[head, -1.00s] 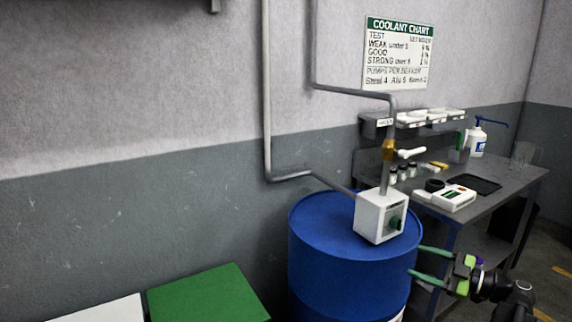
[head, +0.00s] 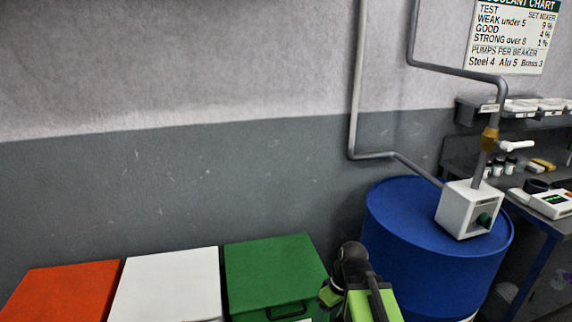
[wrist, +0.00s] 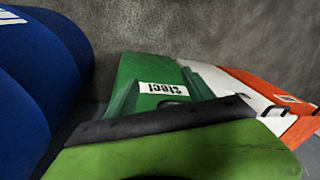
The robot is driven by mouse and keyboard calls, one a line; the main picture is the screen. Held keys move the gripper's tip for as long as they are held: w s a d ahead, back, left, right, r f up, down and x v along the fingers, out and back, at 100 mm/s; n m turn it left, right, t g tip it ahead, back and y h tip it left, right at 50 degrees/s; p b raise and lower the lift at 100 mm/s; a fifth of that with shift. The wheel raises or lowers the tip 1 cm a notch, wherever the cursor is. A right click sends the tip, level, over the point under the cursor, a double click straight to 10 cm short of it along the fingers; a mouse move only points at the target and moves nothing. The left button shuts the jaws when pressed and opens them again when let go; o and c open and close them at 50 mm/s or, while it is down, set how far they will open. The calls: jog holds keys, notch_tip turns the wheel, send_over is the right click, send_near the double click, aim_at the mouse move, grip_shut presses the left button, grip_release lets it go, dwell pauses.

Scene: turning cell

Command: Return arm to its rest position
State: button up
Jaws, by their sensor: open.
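My gripper (wrist: 162,92) shows in the wrist view with its two green fingers spread apart and nothing between them. The fingers point toward the green bin (wrist: 158,70) with the "steel" label; I cannot tell the gap to it. In the head view, lime-green and black parts of my arm show at the bottom, beside the green bin (head: 270,270) and in front of the blue drum (head: 400,225). The fingertips are not clear there.
A white bin (head: 165,285) and a red-orange bin (head: 65,292) stand left of the green one. The blue drum carries a white mixer box (head: 466,210) with pipes up the wall. A bench with a scale (head: 548,203) is at the right.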

jog(key=d+m+h+p, duration=0.1)
jog(key=d+m+h, duration=0.1)
jog(key=d+m, duration=0.45)
notch_tip(320, 180, up, 14)
jog(key=a+m+p, duration=0.1)
jog(key=p, duration=1.2)
jog(key=shift+a+p, duration=0.25)
jog(key=shift+p, duration=0.05)
jog(key=shift+w, duration=0.1)
